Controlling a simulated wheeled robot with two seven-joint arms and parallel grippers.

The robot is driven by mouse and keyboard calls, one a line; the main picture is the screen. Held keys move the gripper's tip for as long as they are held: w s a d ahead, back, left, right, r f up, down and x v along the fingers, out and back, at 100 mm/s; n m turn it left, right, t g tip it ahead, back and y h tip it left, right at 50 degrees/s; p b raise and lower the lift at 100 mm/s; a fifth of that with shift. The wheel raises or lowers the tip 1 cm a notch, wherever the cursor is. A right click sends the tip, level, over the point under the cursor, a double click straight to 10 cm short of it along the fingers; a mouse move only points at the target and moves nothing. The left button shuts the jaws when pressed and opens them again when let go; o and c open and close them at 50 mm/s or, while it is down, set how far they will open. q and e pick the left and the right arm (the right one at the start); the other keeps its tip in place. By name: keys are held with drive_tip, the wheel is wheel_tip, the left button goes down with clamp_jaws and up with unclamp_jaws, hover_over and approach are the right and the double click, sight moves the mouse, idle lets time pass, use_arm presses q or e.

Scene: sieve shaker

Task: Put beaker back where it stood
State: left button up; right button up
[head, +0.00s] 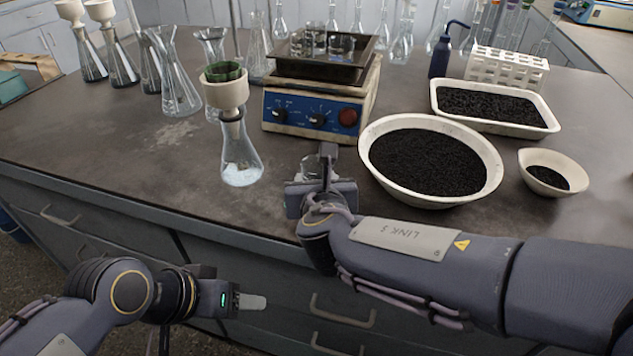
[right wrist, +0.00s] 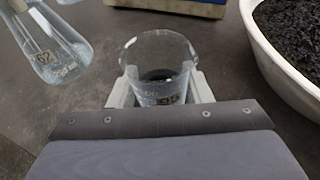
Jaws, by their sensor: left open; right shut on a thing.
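The beaker (right wrist: 158,62) is clear glass with printed markings and shows upright in the right wrist view, between the two pale fingers of my right gripper (right wrist: 160,95). My right gripper is shut on it. In the head view my right gripper (head: 318,168) is over the bench top, between the flask with the funnel and the large white bowl, and the beaker is mostly hidden there. I cannot tell whether its base touches the bench. My left gripper (head: 252,302) is open and empty, in front of the bench's drawers and below the top's edge.
A conical flask (head: 241,165) with a funnel stands left of my right gripper. A large bowl of black grains (head: 372,172) is close on the right. A shaker with a blue control panel (head: 312,115) stands behind. The bench (head: 110,150) is bare at left.

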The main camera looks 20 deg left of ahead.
drive_tip(key=shift+f+b, duration=0.2)
drive_tip(key=shift+b, duration=0.1)
drive_tip(key=o, duration=1)
drive_tip(key=shift+r, duration=0.1)
